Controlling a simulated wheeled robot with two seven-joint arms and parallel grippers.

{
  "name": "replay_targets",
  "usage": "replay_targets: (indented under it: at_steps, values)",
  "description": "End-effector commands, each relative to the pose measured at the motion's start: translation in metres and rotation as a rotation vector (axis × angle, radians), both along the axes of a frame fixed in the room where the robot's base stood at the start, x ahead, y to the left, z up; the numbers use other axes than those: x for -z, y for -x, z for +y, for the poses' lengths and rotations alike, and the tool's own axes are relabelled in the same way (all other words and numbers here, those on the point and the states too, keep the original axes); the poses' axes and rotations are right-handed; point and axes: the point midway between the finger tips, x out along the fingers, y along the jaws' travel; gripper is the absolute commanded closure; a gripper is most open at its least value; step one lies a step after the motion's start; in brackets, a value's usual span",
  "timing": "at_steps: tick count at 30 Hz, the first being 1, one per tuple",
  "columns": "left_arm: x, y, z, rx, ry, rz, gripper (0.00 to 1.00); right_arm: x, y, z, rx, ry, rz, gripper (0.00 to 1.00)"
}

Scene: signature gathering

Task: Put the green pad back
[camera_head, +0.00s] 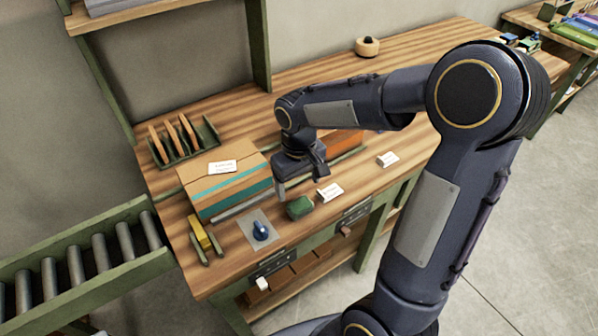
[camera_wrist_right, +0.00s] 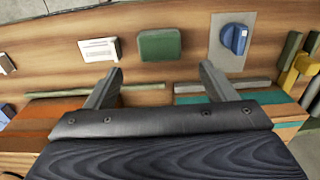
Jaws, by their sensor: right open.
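The green pad (camera_head: 300,207) lies on the wooden workbench (camera_head: 330,70) near its front edge. My right gripper (camera_head: 301,180) is open and empty, just behind the pad in the head view. In the right wrist view the pad (camera_wrist_right: 160,45) is a dark green rounded block beyond the open fingertips of the right gripper (camera_wrist_right: 160,78), roughly centred between them and not held. The gap in height between fingers and bench is hard to tell. My left gripper is not in view.
A blue-handled object (camera_head: 260,230) stands on a grey plate left of the pad. A white card (camera_head: 330,192) lies to the right. A cardboard box (camera_head: 225,178) with teal stripes, a yellow item (camera_head: 199,233) and an orange box (camera_head: 340,144) stand nearby. A roller conveyor (camera_head: 75,265) adjoins left.

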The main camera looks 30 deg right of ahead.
Motion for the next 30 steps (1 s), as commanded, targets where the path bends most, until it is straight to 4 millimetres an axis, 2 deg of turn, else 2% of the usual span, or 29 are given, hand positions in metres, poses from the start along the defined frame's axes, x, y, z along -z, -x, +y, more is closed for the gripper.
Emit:
replay_targets:
  at_steps: [3,8,11,14,18,21,24,30]
  values:
    - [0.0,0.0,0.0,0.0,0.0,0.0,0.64,-0.021,0.0,0.0,0.0,-0.001,-0.003,0.22]
    - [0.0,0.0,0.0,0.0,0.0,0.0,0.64,-0.036,0.001,0.0,0.0,-0.002,-0.002,0.22]
    - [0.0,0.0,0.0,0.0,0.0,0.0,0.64,-0.046,0.01,-0.001,0.013,-0.023,-0.022,0.22]
    - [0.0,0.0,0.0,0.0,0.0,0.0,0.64,-0.06,0.035,-0.001,0.043,-0.076,-0.074,0.22]
    - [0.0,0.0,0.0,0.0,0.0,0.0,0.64,-0.077,0.087,0.006,0.102,-0.185,-0.192,0.22]
    - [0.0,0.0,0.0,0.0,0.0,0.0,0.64,-0.081,0.121,0.016,0.143,-0.26,-0.282,0.22]
    - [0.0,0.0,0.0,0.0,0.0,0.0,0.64,-0.08,0.147,0.026,0.177,-0.318,-0.358,0.22]
    - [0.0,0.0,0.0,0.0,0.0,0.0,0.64,-0.073,0.172,0.039,0.215,-0.381,-0.448,0.22]
